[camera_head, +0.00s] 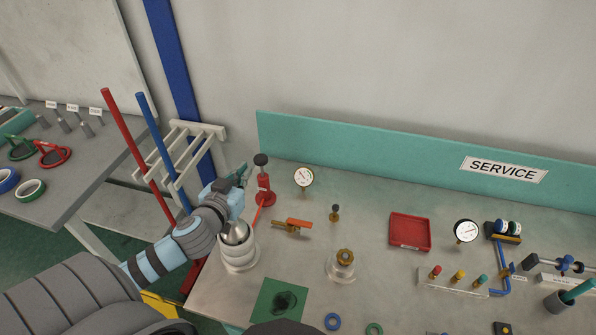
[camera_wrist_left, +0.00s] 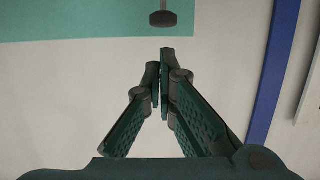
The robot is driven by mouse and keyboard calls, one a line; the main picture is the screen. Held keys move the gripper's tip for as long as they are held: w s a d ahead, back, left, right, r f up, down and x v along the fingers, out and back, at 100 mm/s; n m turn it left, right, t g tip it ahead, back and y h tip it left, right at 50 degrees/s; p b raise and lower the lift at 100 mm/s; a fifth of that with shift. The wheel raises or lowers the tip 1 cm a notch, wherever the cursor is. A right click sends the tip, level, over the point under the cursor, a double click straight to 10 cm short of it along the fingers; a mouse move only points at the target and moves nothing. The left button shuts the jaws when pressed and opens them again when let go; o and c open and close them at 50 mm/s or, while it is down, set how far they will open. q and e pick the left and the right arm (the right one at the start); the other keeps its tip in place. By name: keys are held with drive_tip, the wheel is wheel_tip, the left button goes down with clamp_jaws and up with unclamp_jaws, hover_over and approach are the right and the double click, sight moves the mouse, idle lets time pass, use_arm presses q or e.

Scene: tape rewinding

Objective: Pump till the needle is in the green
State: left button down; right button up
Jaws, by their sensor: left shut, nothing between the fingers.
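A red hand pump (camera_head: 264,184) with a black knob (camera_head: 261,159) stands at the back left of the service bench. A white-faced gauge (camera_head: 303,178) stands just right of it; its needle and coloured zone are too small to read. My left gripper (camera_head: 243,171) is shut and empty, just left of the pump and apart from its knob. In the left wrist view the fingertips (camera_wrist_left: 164,56) are together, and the black knob (camera_wrist_left: 163,19) shows just beyond them. My right gripper is not in view.
A metal vessel (camera_head: 239,250) stands below my left wrist. An orange-handled valve (camera_head: 292,224), a red tray (camera_head: 410,232) and a second gauge (camera_head: 466,231) are to the right. A rack (camera_head: 190,145) with red and blue rods stands left of the bench.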

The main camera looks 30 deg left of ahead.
use_arm(q)
drive_tip(key=shift+w+r+b, duration=0.2)
drive_tip(key=shift+r+b, duration=0.65)
drive_tip(key=shift+r, duration=1.45)
drive_tip(key=b, duration=0.2)
hover_over(260, 162)
wheel_tip(260, 162, down, 2)
wheel_tip(260, 162, down, 4)
drive_tip(key=shift+r, duration=0.1)
drive_tip(key=shift+s+f, duration=0.1)
drive_tip(key=shift+f, duration=0.25)
